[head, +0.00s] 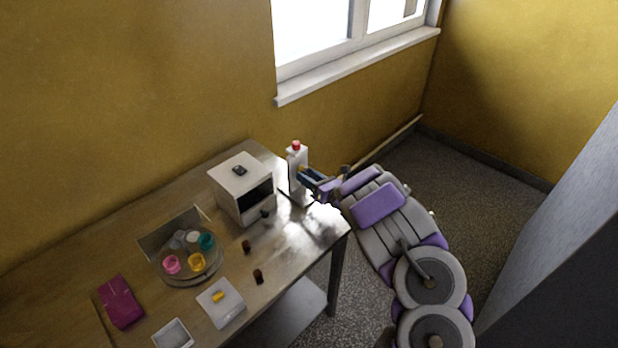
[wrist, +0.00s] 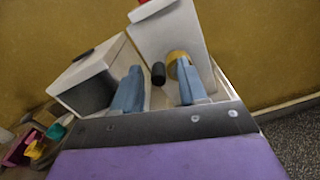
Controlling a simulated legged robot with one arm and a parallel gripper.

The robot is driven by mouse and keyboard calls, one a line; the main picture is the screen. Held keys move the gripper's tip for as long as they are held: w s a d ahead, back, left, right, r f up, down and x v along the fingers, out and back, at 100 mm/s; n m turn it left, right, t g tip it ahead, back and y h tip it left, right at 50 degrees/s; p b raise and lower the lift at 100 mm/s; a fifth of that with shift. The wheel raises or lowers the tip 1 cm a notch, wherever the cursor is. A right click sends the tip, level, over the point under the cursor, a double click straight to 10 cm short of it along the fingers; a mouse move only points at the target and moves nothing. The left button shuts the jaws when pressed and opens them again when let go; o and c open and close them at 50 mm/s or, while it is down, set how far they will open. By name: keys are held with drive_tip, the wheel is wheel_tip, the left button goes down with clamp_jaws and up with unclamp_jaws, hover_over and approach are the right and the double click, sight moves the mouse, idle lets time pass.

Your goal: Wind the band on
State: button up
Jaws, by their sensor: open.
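A white box-shaped machine (head: 228,188) with a dark opening stands at the table's far right end; it also shows at left in the wrist view (wrist: 85,72). Beside it is an upright white post (head: 294,162) with a red top (head: 295,145); the post is also in the wrist view (wrist: 172,32). My gripper (head: 303,176) is at the post, its blue-grey fingers apart. In the wrist view, a short dark knob (wrist: 158,73) shows between the fingers (wrist: 158,68), and a yellow round part (wrist: 177,58) lies behind the right finger. I cannot tell whether they touch. No band is clearly identifiable.
A round tray (head: 186,281) holds pink, orange, teal and pale cups. A white board (head: 232,308) bears a yellow piece (head: 218,296). Two small brown pieces (head: 246,246) (head: 258,276), a magenta packet (head: 120,301) and a white container (head: 172,334) lie on the wooden table (head: 60,262).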

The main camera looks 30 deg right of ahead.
drive_tip(key=shift+c, duration=0.4)
clamp_jaws()
drive_tip(key=shift+m+b, duration=0.4)
drive_tip(key=shift+b, duration=0.15)
